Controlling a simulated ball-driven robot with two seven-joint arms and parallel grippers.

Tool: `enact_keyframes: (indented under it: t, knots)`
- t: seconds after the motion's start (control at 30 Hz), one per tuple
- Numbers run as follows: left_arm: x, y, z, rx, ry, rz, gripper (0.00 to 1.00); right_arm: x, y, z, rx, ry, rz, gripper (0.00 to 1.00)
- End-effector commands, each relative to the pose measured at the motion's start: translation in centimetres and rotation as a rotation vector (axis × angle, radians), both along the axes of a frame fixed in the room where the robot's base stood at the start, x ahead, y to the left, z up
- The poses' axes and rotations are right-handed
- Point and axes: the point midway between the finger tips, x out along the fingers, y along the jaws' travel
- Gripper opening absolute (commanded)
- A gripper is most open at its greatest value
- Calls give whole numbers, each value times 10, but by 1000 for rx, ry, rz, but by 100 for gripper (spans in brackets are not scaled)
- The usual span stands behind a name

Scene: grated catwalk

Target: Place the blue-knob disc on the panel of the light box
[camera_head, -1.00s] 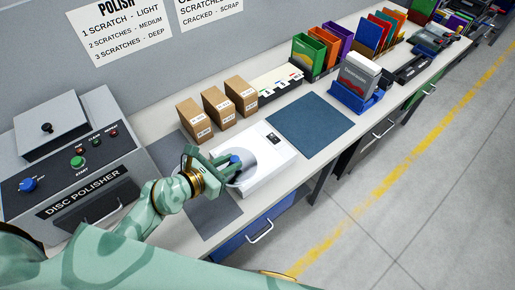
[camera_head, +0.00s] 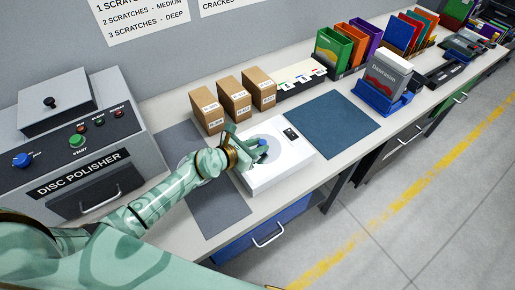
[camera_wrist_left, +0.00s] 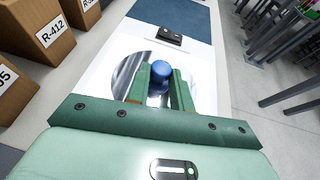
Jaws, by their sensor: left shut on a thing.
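The white light box (camera_head: 290,169) stands on the bench, with a small dark display on its top; it also shows in the left wrist view (camera_wrist_left: 204,66). My left gripper (camera_head: 259,147) is over the box's top, shut on the blue knob (camera_head: 263,142) of the disc. In the left wrist view the knob (camera_wrist_left: 161,71) sits between the green fingertips (camera_wrist_left: 161,82). The shiny disc (camera_wrist_left: 127,72) lies flat around and under the fingers, over the panel. Its near part is hidden by my gripper, and I cannot tell whether it touches the panel. My right gripper is not in view.
Brown boxes (camera_head: 234,98) stand behind the light box. A grey mat (camera_head: 217,208) lies to its left and a blue mat (camera_head: 332,124) to its right. The disc polisher (camera_head: 75,150) is at far left. A blue holder with a case (camera_head: 385,75) stands further right.

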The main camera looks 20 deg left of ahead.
Motion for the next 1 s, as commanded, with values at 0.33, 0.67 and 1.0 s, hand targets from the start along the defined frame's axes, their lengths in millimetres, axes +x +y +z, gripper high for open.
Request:
enact_keyframes:
  t: [0.33,0.67,1.0]
  knots:
    - [0,0,-1,1,0,0,33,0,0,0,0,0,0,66]
    - [0,0,1,1,0,0,44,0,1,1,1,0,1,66]
    - [-46,28,27,3,1,0,44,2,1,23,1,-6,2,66]
